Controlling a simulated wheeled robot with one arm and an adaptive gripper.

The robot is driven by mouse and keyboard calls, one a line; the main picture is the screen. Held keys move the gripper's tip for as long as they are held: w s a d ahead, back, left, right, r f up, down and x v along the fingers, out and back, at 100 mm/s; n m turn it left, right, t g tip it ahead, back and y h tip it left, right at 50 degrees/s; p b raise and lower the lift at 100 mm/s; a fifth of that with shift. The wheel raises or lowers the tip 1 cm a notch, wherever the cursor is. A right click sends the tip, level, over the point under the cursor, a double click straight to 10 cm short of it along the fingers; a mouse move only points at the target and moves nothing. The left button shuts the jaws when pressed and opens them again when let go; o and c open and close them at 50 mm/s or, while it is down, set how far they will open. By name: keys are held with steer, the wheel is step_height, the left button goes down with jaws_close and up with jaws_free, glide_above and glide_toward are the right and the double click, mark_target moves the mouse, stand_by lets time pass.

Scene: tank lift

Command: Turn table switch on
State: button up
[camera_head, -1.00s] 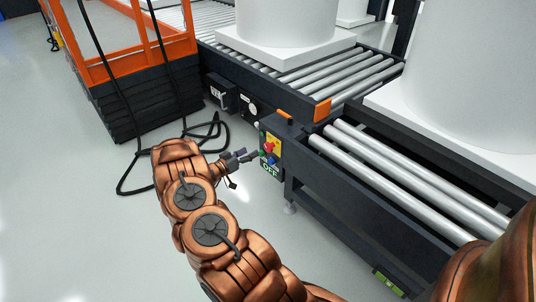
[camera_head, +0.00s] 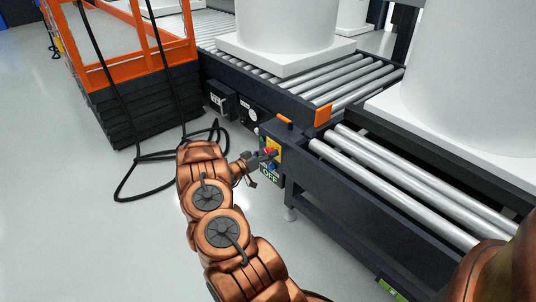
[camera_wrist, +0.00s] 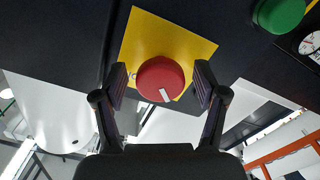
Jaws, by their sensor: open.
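The table switch is a red round knob (camera_wrist: 161,79) with a white mark, on a yellow plate (camera_wrist: 190,45) in the wrist view. My gripper (camera_wrist: 160,82) is open, with one finger on each side of the knob in the picture. It also shows at the box in the head view (camera_head: 262,158). I cannot tell whether the fingers touch the knob.
A green button (camera_wrist: 280,12) and a gauge (camera_wrist: 312,42) are near the plate. The roller table (camera_head: 345,225) and conveyor (camera_head: 300,85) bear white tanks (camera_head: 285,20). An orange lift (camera_head: 130,50) stands at left, with black cable (camera_head: 150,180) on the floor.

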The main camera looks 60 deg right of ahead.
steer(key=c, duration=1.2)
steer(key=shift+o, duration=0.2)
steer(key=shift+m, duration=0.4)
steer(key=m, duration=0.3)
steer(key=shift+r, duration=0.1)
steer(key=m+b, duration=0.1)
steer(key=m, duration=0.3)
steer(key=m+b, duration=0.1)
steer(key=m, duration=0.1)
steer(key=m+b, duration=0.1)
steer(key=m, duration=0.1)
steer(key=m+b, duration=0.1)
steer(key=shift+f+m, duration=0.25)
steer(key=shift+m, duration=0.15)
steer(key=m+b, duration=0.3)
steer(key=m, duration=0.1)
steer(key=shift+s+r, duration=0.1)
steer(key=shift+m, duration=0.3)
